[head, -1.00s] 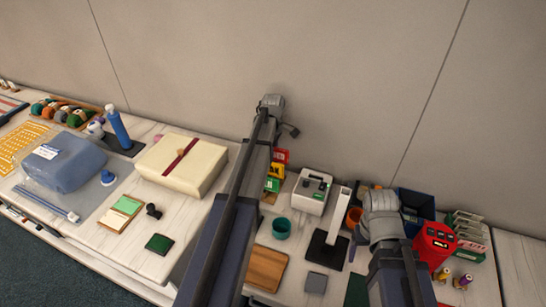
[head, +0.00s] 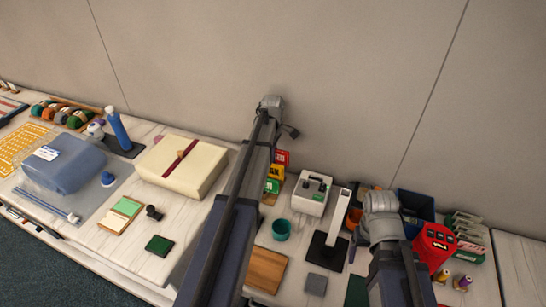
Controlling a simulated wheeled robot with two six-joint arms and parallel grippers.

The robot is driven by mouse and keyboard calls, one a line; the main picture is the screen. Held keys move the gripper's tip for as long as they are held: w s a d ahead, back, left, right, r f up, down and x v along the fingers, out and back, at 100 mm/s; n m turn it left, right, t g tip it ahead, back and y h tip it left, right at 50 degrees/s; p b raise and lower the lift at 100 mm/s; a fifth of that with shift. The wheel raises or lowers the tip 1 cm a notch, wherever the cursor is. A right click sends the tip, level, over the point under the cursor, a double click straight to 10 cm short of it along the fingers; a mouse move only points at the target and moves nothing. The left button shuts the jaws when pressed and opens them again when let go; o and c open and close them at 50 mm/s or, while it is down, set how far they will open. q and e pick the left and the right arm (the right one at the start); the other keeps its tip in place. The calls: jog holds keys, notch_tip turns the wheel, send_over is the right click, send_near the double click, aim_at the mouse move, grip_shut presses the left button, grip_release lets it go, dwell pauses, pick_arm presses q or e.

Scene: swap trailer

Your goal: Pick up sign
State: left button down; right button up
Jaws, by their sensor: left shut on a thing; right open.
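My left gripper (head: 288,130) is at the top middle, in front of the wall and above the back of the bench. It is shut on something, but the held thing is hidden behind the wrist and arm. Just below it, red, yellow and green cards with white lettering (head: 274,171) show in a stepped column, partly covered by my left arm. I cannot tell whether these are the sign or whether they touch the gripper. My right gripper (head: 372,190) is open at the right, over the bench near the dark blue bin; its fingers are mostly hidden by the wrist.
A white boxy device (head: 312,192), a teal cup (head: 281,230) and a white post on a black base (head: 335,222) stand between my arms. A red device (head: 434,243) and dark blue bin (head: 416,206) are at right. A cream parcel (head: 181,165) lies left.

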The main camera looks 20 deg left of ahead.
pick_arm(q)
notch_tip(320, 180, up, 10)
jog(key=p, duration=1)
jog(key=shift+r, duration=0.25)
pick_arm(e)
notch_tip(320, 180, up, 10)
jog(key=shift+r, duration=0.2)
